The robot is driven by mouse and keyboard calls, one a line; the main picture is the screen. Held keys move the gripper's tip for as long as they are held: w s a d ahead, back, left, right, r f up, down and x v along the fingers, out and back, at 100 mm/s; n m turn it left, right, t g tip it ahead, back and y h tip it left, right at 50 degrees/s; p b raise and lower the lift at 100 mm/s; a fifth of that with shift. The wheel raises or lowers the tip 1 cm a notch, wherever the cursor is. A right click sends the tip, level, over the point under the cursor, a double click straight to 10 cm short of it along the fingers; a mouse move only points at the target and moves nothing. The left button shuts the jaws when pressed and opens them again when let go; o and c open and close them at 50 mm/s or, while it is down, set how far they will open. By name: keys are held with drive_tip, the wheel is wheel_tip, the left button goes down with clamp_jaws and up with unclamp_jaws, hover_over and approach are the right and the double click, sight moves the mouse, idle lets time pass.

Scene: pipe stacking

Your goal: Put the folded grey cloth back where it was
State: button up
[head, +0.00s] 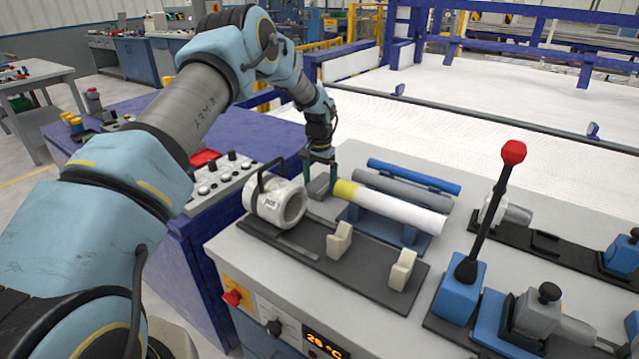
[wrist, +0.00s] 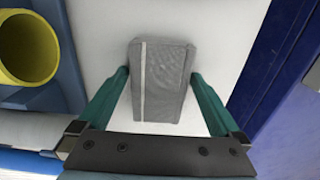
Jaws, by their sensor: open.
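The folded grey cloth (wrist: 165,80) lies flat on the light worktop in the wrist view, with a pale stripe along its left side. In the head view the cloth (head: 319,187) shows as a small grey block left of the pipe rack. My gripper (wrist: 160,78) is open, with one green finger on each side of the cloth. A small gap shows between the right finger and the cloth; the left finger is close to its edge. In the head view my gripper (head: 320,178) points down at the cloth.
A blue rack (head: 415,240) holds a white pipe with a yellow end (head: 395,207), a grey pipe (head: 400,188) and a blue pipe (head: 415,175). A white round clamp (head: 275,202) stands left of the cloth. A red-knobbed lever (head: 490,215) rises at right.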

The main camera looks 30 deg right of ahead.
sight(320, 185)
wheel_tip(320, 185, up, 12)
drive_tip(key=b, duration=0.3)
drive_tip(key=shift+r, duration=0.15)
drive_tip(key=a+r+n, duration=0.3)
drive_tip(key=a, duration=1.1)
drive_tip(key=s+a+r+n+t, duration=0.15)
drive_tip(key=s+a, duration=0.25)
drive_tip(key=a, duration=0.6)
drive_tip(key=s+a+n, duration=0.3)
drive_tip(key=s+a, duration=0.1)
drive_tip(key=a, duration=0.6)
drive_tip(key=s+a+f+n, duration=0.1)
drive_tip(key=s+a+n, duration=0.2)
drive_tip(key=s+a, duration=0.6)
drive_tip(key=shift+s+a+f, duration=0.15)
drive_tip(key=shift+s+a, duration=0.1)
drive_tip(key=shift+s, duration=0.75)
drive_tip(key=shift+n, duration=0.25)
